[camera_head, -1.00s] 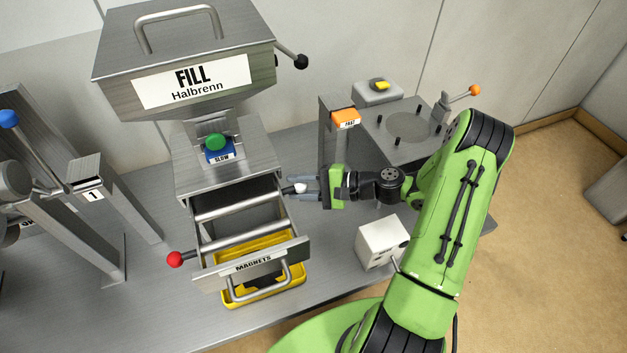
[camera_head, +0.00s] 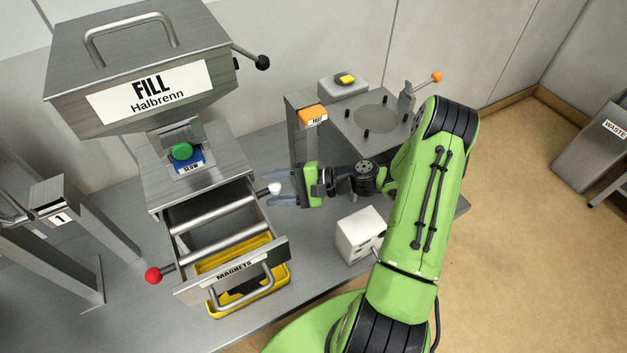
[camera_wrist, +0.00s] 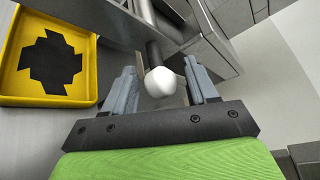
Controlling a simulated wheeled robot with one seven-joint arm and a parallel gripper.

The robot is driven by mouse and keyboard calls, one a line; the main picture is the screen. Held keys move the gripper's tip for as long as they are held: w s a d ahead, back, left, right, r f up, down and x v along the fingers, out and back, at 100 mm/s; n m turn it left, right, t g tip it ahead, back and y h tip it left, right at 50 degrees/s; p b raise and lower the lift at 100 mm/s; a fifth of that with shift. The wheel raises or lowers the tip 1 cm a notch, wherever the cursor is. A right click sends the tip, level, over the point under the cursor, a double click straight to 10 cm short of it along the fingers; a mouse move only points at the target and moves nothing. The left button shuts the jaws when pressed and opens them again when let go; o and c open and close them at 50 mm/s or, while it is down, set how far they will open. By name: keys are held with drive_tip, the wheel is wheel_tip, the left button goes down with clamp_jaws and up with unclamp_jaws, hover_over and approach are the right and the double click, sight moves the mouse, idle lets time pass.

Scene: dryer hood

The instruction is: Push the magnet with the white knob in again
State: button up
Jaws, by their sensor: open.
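The magnet drawer labelled MAGNETS (camera_head: 236,267) hangs open below the hopper. The white knob (camera_head: 274,188) sticks out on a dark rod at the drawer housing's right side. My gripper (camera_head: 272,189) is open, with its grey fingers on either side of the knob. In the wrist view the knob (camera_wrist: 165,81) sits between the open fingers, near the palm; I cannot tell whether anything touches it. Another magnet bar with a red knob (camera_head: 152,276) sticks out to the left of the drawer.
A yellow tray (camera_head: 278,285) with a dark patch lies under the drawer, also at the left of the wrist view (camera_wrist: 13,92). A white box (camera_head: 358,233) stands right of the drawer, close to my arm. A post with an orange button (camera_head: 309,116) stands behind my gripper.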

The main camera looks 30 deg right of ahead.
drive_tip(key=v, duration=1.5)
drive_tip(key=shift+p, duration=0.45)
drive_tip(key=shift+r, duration=0.1)
drive_tip(key=s+a+r+n+g+h, duration=0.3)
drive_tip(key=a+r+n+g+h, duration=0.4)
drive_tip(key=a, duration=0.5)
drive_tip(key=s+a+r+n+t+h, duration=0.1)
drive_tip(key=s+r+n+t+h, duration=0.3)
drive_tip(key=s+r, duration=0.5)
drive_tip(key=s+n+h, duration=0.1)
drive_tip(key=s+h, duration=0.1)
drive_tip(key=shift+s+t+h, duration=0.3)
drive_tip(key=shift+s+t, duration=0.1)
